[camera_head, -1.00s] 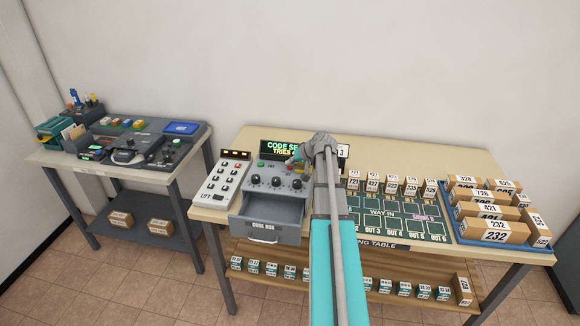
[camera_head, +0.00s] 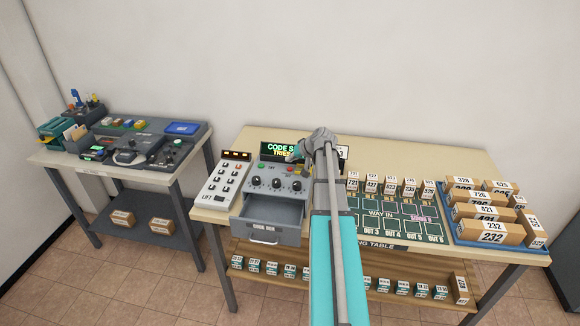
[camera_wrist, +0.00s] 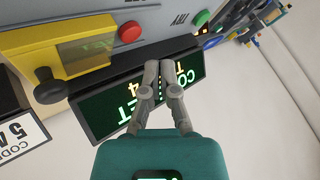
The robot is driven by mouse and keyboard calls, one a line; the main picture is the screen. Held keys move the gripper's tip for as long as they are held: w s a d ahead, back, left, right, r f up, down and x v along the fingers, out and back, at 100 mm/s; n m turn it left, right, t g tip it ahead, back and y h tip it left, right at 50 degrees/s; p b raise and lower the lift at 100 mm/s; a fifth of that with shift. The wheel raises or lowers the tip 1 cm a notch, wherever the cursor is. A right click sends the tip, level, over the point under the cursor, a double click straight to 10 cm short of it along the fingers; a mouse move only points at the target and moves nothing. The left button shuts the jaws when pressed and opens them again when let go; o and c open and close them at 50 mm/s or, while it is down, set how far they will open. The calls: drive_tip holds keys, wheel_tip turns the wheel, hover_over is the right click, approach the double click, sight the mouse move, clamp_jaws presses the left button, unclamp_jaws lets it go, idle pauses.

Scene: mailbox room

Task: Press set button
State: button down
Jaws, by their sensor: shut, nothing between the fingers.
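The code box (camera_head: 275,190) stands on the sorting table with its drawer (camera_head: 268,222) pulled out. Its top carries a green button (camera_head: 262,167) and a red button (camera_head: 290,169). In the wrist view, the green button (camera_wrist: 202,18) has the label TRY beside it; no label is readable at the red button (camera_wrist: 130,31). A display (camera_wrist: 105,105) behind them shows green and yellow text, partly covered by my fingers. My gripper (camera_head: 292,158) is shut and empty, over the box's back edge near the red button. In the wrist view its fingertips (camera_wrist: 158,66) appear apart from both buttons.
A yellow block with a dark knob (camera_wrist: 48,85) sits beside the red button. A lift keypad (camera_head: 226,180) stands left of the code box. Small numbered boxes and a blue tray (camera_head: 500,250) of parcels lie to the right. Another table (camera_head: 75,160) stands left.

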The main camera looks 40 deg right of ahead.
sight(290, 169)
drive_tip(key=shift+r+p, duration=1.45)
drive_tip(key=shift+r, duration=0.35)
drive_tip(key=a, duration=0.4)
drive_tip(key=a+f+n+g, duration=0.1)
drive_tip(key=a, duration=0.3)
drive_tip(key=a+f+g, duration=0.1)
drive_tip(key=a, duration=0.4)
drive_tip(key=shift+s+a+f+n+y, duration=0.1)
drive_tip(key=shift+s+n+y, duration=0.1)
drive_tip(key=shift+n+y, duration=0.1)
drive_tip(key=s+a+f+n+g+h, duration=0.1)
drive_tip(key=s+a, duration=0.4)
drive_tip(key=a, duration=0.5)
drive_tip(key=s+a+f+n+g+h, duration=0.1)
drive_tip(key=s+a+g, duration=0.2)
drive_tip(key=a, duration=0.7)
drive_tip(key=s+a+f+n+g+h, duration=0.1)
drive_tip(key=s+a+n+g, duration=0.1)
drive_tip(key=s+a, duration=0.6)
drive_tip(key=shift+a+f+g, duration=0.3)
drive_tip(key=shift+a+g, duration=0.1)
drive_tip(key=shift+a, duration=0.55)
